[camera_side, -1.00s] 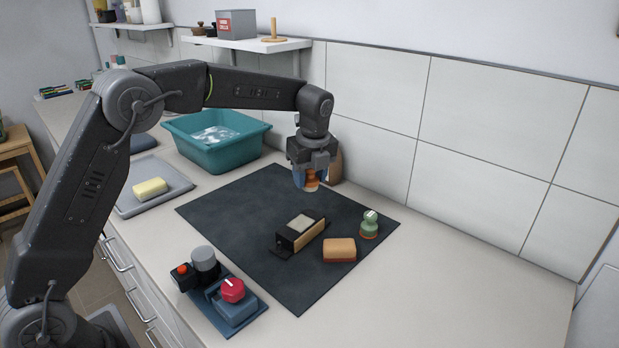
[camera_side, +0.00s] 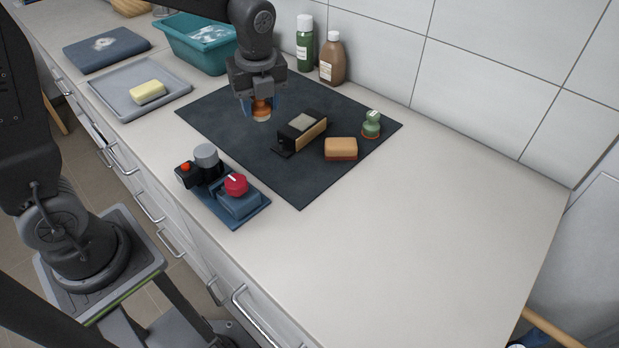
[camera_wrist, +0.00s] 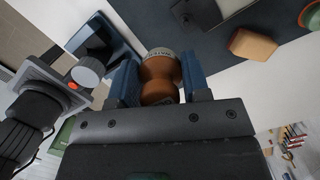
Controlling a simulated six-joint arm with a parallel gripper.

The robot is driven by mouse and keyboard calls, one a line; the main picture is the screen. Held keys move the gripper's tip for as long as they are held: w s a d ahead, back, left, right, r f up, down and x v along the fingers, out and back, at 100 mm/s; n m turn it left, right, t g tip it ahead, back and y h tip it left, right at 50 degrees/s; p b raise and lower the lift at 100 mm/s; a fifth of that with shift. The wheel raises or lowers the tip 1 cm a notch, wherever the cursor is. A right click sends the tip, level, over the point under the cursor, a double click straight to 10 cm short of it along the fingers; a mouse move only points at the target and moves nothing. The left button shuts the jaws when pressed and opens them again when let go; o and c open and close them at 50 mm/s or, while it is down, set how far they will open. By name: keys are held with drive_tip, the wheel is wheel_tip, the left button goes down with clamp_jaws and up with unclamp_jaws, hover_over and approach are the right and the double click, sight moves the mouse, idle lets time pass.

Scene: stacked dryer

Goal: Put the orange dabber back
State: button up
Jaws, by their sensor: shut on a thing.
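The orange dabber (camera_side: 262,109) is between the blue fingers of my gripper (camera_side: 262,103), over the left part of the dark mat (camera_side: 215,115) in the side view. In the wrist view, the dabber (camera_wrist: 160,72) shows an orange-brown waisted body with a pale lettered band at its far end. My gripper (camera_wrist: 160,85) is shut on it, one finger on each side. Whether the dabber's lower end touches the mat cannot be told. A green dabber (camera_side: 372,124) stands upright at the mat's right side.
A black-and-wood block (camera_side: 302,130) and an orange-brown block (camera_side: 341,147) lie on the mat. A blue stand (camera_side: 238,203) with a red knob and grey cylinder is at the front. Bottles (camera_side: 332,62) stand by the wall. The right counter is clear.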

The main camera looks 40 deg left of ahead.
drive_tip(key=shift+s+d+f, duration=0.2)
drive_tip(key=shift+s, duration=0.1)
hover_over(308, 179)
wheel_tip(308, 179, down, 7)
drive_tip(key=shift+d+r, duration=0.15)
drive_tip(key=shift+f, duration=2)
drive_tip(key=shift+f, duration=0.15)
drive_tip(key=o, duration=0.9)
